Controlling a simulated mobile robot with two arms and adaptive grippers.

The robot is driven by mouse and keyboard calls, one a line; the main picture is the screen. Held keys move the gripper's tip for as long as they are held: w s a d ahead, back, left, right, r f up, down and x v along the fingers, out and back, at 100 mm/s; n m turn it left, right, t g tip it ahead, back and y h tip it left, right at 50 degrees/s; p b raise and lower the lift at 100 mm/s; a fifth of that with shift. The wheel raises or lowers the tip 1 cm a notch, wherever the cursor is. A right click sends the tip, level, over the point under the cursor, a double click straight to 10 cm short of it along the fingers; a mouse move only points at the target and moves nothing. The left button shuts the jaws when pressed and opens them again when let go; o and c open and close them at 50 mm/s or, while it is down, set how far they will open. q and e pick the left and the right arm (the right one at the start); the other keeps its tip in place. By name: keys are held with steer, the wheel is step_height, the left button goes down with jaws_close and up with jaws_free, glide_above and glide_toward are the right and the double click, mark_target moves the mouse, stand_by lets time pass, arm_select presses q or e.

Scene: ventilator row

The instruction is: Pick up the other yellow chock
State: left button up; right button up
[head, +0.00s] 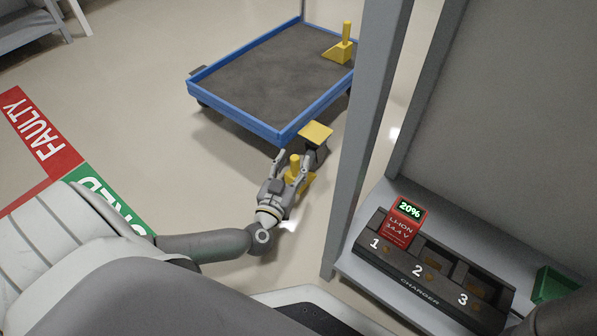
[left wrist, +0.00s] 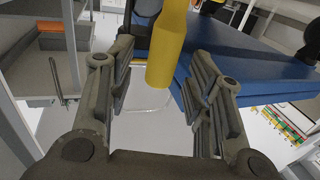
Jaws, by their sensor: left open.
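A yellow chock (head: 295,163) with an upright post handle stands on the floor just in front of the cart's near corner, partly hidden by my left gripper. My left gripper (head: 291,161) is open, its fingers on either side of the post. In the left wrist view the yellow post (left wrist: 168,45) shows between and beyond the open fingers, with a visible gap on both sides. Another yellow chock (head: 343,48) with an upright post sits on the cart deck at its far right corner. My right gripper is not in view.
A yellow pedal-like plate (head: 316,132) sticks out beside the chock. A grey upright post (head: 365,130) and a charger (head: 425,272) with a red battery (head: 402,225) stand at right.

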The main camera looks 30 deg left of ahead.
arm_select(q)
steer(key=shift+b+x, duration=0.45)
steer(key=shift+x, duration=0.6)
jaws_close()
